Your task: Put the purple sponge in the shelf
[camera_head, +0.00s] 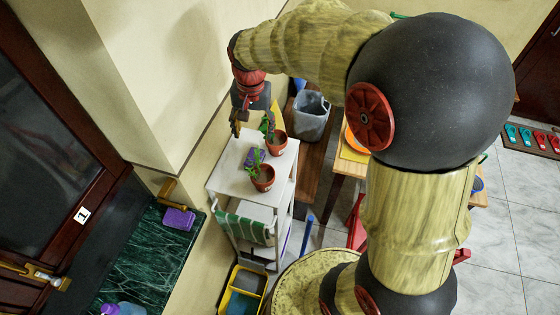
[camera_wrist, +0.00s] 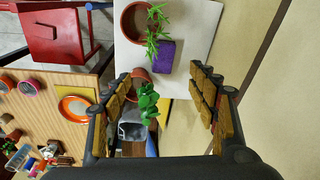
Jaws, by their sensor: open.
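A dark purple block that looks like a sponge (camera_head: 252,156) lies on the top of the white shelf unit (camera_head: 226,178), between two potted plants. In the wrist view the purple sponge (camera_wrist: 181,57) lies on the white top beside a plant. A lighter purple block (camera_head: 178,218) sits on the green marble counter; I cannot tell which is the task's sponge. My gripper (camera_head: 238,122) is open and empty, above the far left part of the shelf unit. In the wrist view my gripper's fingers (camera_wrist: 162,82) are spread, with the sponge apart from them.
Potted plants (camera_head: 263,178) (camera_head: 277,142) stand on the shelf top. A green striped towel (camera_head: 243,228) hangs on its front. A grey bin (camera_head: 311,113) stands behind, and a wooden table (camera_wrist: 48,92) stands beside. The wall is close on the left.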

